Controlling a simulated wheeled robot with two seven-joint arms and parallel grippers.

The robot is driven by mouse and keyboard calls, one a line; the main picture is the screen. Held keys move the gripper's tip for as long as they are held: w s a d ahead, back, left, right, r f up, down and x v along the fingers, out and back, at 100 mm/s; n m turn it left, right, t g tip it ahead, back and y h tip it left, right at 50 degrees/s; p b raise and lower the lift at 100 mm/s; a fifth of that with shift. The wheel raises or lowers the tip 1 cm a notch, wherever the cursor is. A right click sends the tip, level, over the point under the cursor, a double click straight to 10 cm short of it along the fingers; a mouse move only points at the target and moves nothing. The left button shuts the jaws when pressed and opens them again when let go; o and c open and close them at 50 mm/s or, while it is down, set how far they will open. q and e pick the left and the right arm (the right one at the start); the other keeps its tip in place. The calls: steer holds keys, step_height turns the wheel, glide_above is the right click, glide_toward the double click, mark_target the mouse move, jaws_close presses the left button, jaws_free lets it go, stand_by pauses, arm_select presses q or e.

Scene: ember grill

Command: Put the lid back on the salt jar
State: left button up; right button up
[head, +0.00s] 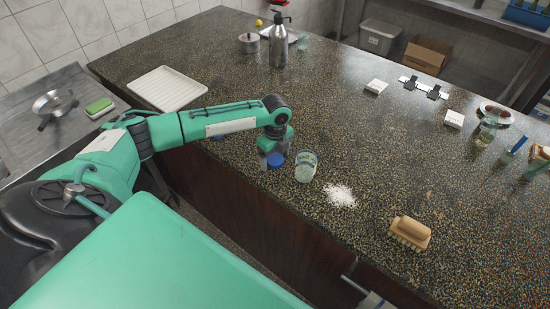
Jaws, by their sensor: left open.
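The salt jar (306,167), clear with whitish contents and a blue-marked label, stands upright on the dark speckled counter near its front edge. No lid shows on its top. A round blue lid (275,160) shows just left of the jar, at the fingers of my left gripper (272,158). My left gripper is open and points down there, close beside the jar. Its fingers are small in the view, and I cannot tell whether they touch the lid. My right gripper is not in view.
Spilled salt (341,195) lies right of the jar. A wooden brush (410,232) sits near the front edge. The middle of the counter is clear.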

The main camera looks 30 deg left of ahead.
mark_target(276, 159)
arm_select(q)
steer(key=c, duration=1)
steer(key=shift+r, duration=0.1)
steer(key=shift+c, duration=0.2)
steer(key=shift+w+r, duration=0.1)
steer(key=shift+r, duration=0.5)
step_height(276, 159, up, 19)
steer(key=b, duration=0.4)
steer(key=shift+f, duration=0.15)
